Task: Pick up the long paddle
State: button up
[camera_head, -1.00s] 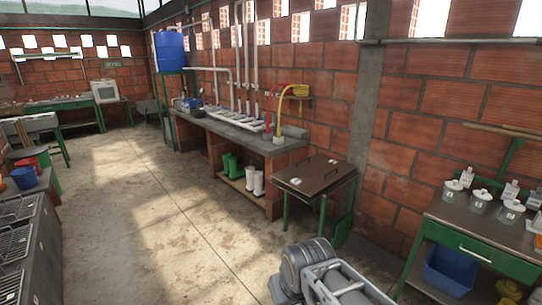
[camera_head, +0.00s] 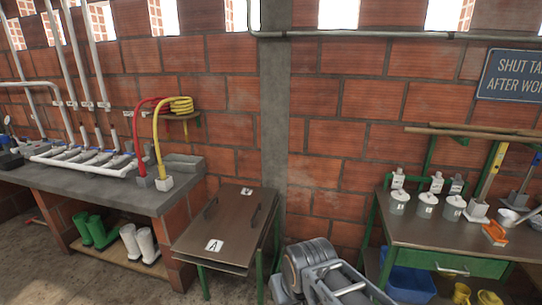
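Two long wooden poles (camera_head: 480,130) lie level on a green rack against the brick wall, above the right-hand table. Their right ends run toward or past the picture edge, so I cannot tell whether either is the long paddle. A tool with a yellow handle (camera_head: 490,172) stands tilted at the right of that table; a blue-grey handled tool (camera_head: 526,178) stands beside it. My grey arm shows folded at the bottom middle, well apart from the poles. My gripper's fingertips do not show.
The right-hand table (camera_head: 415,232) bears jars, bottles and an orange item (camera_head: 494,233). A blue bin (camera_head: 408,282) is beneath it. A brown-topped table (camera_head: 190,238) with plates marked A stands left of my arm. A concrete bench (camera_head: 120,195) with hoses stands farther left.

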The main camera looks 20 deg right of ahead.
aim_at(412, 130)
jog(key=z, duration=1.05)
jog(key=i, duration=1.75)
jog(key=z, duration=0.85)
